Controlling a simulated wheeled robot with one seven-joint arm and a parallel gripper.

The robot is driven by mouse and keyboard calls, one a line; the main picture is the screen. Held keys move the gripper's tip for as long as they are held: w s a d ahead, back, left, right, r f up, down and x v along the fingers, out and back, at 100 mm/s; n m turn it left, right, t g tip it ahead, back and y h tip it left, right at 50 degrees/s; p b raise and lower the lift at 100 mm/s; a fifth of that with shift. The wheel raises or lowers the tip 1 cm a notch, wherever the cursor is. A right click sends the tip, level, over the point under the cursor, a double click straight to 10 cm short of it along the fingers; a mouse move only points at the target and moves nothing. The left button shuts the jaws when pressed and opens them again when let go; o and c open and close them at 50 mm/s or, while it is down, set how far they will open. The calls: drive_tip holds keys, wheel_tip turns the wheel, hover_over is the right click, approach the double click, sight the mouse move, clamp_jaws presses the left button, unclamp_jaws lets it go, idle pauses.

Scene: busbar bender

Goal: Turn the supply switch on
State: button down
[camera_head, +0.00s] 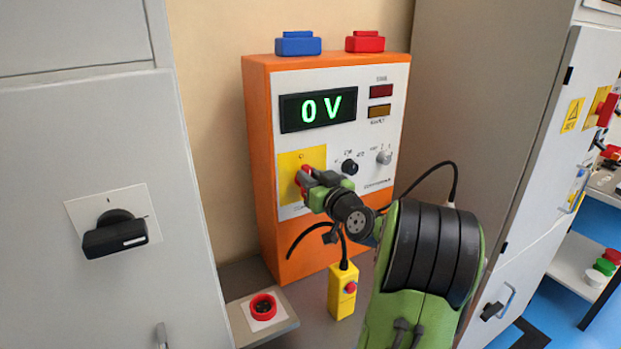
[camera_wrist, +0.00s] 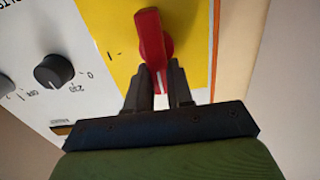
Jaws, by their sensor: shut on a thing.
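The supply switch is a red rotary handle (camera_wrist: 150,38) on a yellow plate (camera_wrist: 112,24). The yellow plate (camera_head: 290,162) also shows on the front panel of the orange supply unit (camera_head: 262,130) in the head view. My gripper (camera_wrist: 160,80) is shut on the lower end of the red handle in the wrist view. In the head view my gripper (camera_head: 306,182) covers part of the handle, whose red shows at its tip. The unit's display (camera_head: 318,108) reads 0 V in green.
Black and grey knobs (camera_head: 349,167) sit right of the yellow plate. Blue (camera_head: 298,44) and red (camera_head: 365,42) blocks lie on top of the unit. Grey cabinets (camera_head: 100,200) stand on both sides.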

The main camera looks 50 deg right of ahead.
drive_tip(key=shift+s+d+f+m+p, duration=0.1)
drive_tip(key=shift+d+f+m+p, duration=0.3)
drive_tip(key=shift+m, duration=2.55)
drive_tip(key=shift+s+d+f+m+p, duration=0.1)
drive_tip(key=shift+d+f+m+p, duration=0.35)
drive_tip(key=shift+m, duration=2.45)
drive_tip(key=shift+s+d+f+m+p, duration=0.1)
drive_tip(key=shift+m+p, duration=0.55)
drive_tip(key=shift+m, duration=2.3)
drive_tip(key=c, duration=1)
unclamp_jaws()
drive_tip(key=shift+w+f, duration=0.1)
